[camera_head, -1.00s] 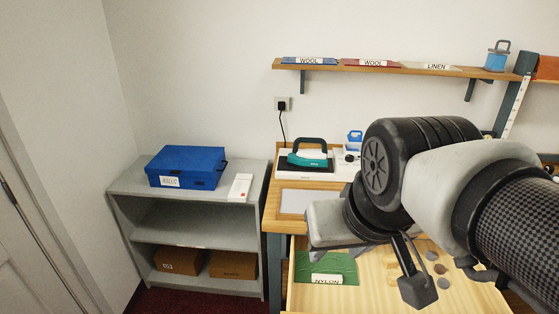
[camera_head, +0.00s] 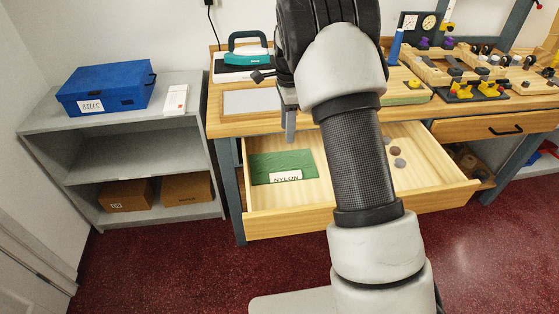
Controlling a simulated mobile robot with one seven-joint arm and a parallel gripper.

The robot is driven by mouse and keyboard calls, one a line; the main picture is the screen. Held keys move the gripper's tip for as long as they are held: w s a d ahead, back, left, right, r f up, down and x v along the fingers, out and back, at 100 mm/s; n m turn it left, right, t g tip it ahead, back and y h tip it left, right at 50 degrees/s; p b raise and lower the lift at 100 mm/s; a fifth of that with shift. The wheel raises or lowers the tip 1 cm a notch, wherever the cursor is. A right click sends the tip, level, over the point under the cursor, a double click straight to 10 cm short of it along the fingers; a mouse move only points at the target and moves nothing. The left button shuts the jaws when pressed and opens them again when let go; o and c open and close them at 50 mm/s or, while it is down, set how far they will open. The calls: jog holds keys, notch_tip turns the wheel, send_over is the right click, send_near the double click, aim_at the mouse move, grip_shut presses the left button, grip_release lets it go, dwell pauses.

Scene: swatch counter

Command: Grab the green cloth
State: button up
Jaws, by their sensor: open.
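The green cloth (camera_head: 272,164) lies flat in the open wooden drawer (camera_head: 290,222), at its left side. A white label reading NYLON is on its front edge. My gripper (camera_head: 289,122) is only partly in view, above the back edge of the drawer and behind the cloth in the picture. It is open and apart from the cloth. My arm hides most of the gripper and the middle of the drawer.
Several round grey and brown discs (camera_head: 397,157) lie at the drawer's right. A teal-handled tool (camera_head: 248,53) and a framed pale panel (camera_head: 252,102) are on the bench. A grey shelf (camera_head: 130,142) with a blue box (camera_head: 107,87) stands at left.

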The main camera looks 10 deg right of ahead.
jog(key=b, duration=0.2)
send_over(286, 174)
notch_tip(286, 174, down, 14)
jog(key=shift+r, duration=0.1)
notch_tip(286, 174, down, 5)
jog(key=shift+a+f, duration=0.1)
grip_shut()
